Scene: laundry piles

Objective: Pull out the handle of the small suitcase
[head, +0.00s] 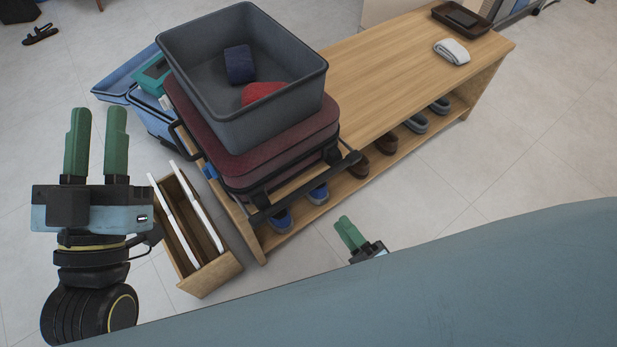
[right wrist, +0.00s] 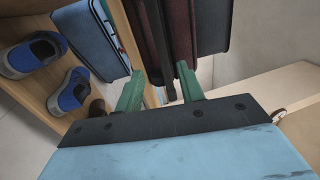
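The small suitcase (head: 240,166) is dark red and lies flat on the wooden bench, under a grey bin. Its black pull handle (head: 308,186) sticks out from the near end, its crossbar standing off the suitcase body. In the right wrist view, the suitcase (right wrist: 182,32) is ahead and a dark bar, likely the handle (right wrist: 157,45), runs toward the gap between my fingertips. My right gripper (right wrist: 160,72) is open; I see no contact. In the head view it (head: 350,234) is below the crossbar, partly hidden. My left gripper (head: 96,112) is open and empty, far left of the suitcase.
The grey bin (head: 283,108) holds blue and red cloth. Shoes (head: 318,193) stand on the shelf under the bench (head: 385,65). A wooden box (head: 212,277) with white panels stands left of the bench. A blue case (head: 150,115) is behind it.

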